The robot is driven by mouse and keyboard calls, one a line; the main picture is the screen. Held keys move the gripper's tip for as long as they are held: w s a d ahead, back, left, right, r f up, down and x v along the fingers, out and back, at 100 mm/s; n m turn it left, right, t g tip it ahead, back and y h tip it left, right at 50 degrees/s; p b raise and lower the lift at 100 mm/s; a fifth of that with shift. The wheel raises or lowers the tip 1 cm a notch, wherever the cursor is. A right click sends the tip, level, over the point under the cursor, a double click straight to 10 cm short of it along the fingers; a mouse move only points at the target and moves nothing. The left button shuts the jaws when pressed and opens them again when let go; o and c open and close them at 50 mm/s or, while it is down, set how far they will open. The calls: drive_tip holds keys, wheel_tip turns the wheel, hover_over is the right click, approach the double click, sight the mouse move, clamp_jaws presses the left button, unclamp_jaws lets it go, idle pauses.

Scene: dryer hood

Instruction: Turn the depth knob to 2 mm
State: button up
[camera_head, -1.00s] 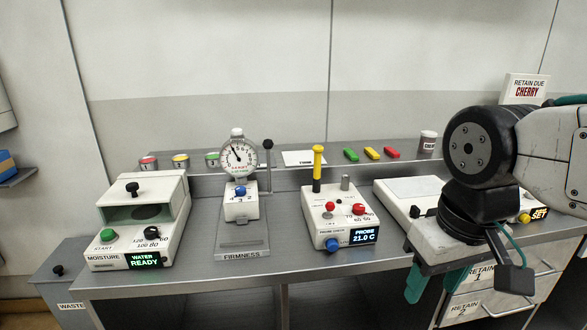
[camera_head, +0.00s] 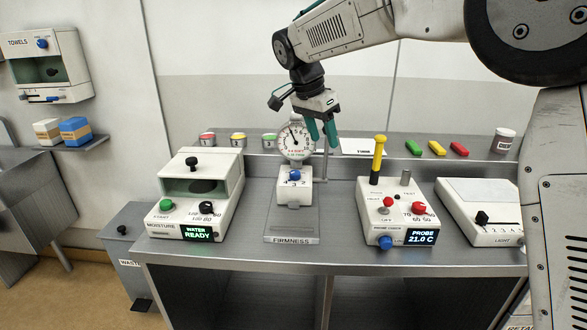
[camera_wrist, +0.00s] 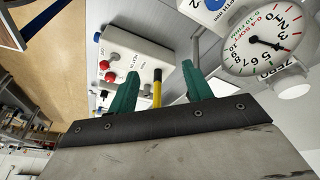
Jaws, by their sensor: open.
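The depth knob (camera_head: 295,174) is a small blue knob on the white block of the firmness tester (camera_head: 296,197), below its round dial gauge (camera_head: 296,138). Marks 4 and 2 show beside the knob. I cannot tell which mark it points to. My gripper (camera_head: 322,135) is open and empty, fingers down, above and behind the knob, just right of the gauge. In the wrist view, the teal fingers of my gripper (camera_wrist: 159,70) are apart. The gauge (camera_wrist: 262,40) is at the upper right there, and the blue knob (camera_wrist: 215,4) is partly cut off at the top edge.
A thin post (camera_head: 325,160) stands right of the gauge. The moisture unit (camera_head: 180,217) is to the left. The probe unit (camera_head: 394,212) with an upright yellow probe (camera_head: 378,158) is to the right. Colored tins line the back shelf. The bench gaps between units are clear.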

sight(296, 172)
drive_tip(key=w+a+f+m, duration=0.2)
drive_tip(key=w+a+f, duration=0.35)
drive_tip(key=a, duration=0.35)
drive_tip(key=shift+m+t+h, duration=0.3)
drive_tip(key=shift+h, duration=0.1)
drive_tip(key=x, duration=0.8)
drive_tip(key=shift+a+f, duration=0.1)
drive_tip(key=shift+a, duration=0.25)
drive_tip(key=c, duration=1)
